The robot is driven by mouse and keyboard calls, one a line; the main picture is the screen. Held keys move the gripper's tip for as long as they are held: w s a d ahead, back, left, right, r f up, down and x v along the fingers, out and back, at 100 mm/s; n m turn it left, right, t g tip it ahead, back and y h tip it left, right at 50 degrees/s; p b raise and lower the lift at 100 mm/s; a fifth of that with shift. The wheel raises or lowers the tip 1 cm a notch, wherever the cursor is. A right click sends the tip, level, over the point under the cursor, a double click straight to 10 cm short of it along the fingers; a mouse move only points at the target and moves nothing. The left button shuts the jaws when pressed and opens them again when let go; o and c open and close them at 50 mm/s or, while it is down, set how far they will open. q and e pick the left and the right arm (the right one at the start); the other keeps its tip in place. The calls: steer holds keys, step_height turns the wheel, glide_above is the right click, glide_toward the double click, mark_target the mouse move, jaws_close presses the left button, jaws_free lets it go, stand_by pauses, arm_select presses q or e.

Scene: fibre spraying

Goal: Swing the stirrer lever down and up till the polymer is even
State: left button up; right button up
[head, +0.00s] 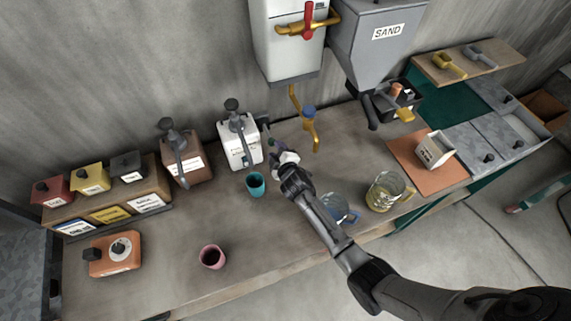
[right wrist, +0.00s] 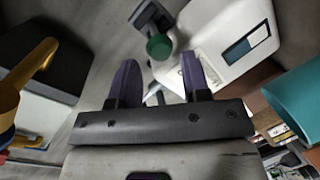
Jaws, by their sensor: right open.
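The white polymer dispenser (head: 233,154) stands upright against the wall at the back of the bench. It has a dark knob on top and a grey lever (head: 244,143) down its front. In the right wrist view the white dispenser (right wrist: 212,28) is at upper right, and a dark arm with a green round end (right wrist: 159,46) is beyond my fingertips. My right gripper (head: 279,148) is just right of the dispenser, open and empty; its two purple fingers (right wrist: 157,80) are apart. The polymer inside is hidden. My left gripper is not in view.
A teal cup (head: 256,184) stands close in front of the dispenser. A brown dispenser (head: 192,167) is to its left, a yellow tap (head: 309,130) to its right. A glass jug (head: 381,192) and pink cup (head: 212,257) stand nearer.

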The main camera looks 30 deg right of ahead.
steer(key=v, duration=0.8)
steer(key=shift+s, duration=0.4)
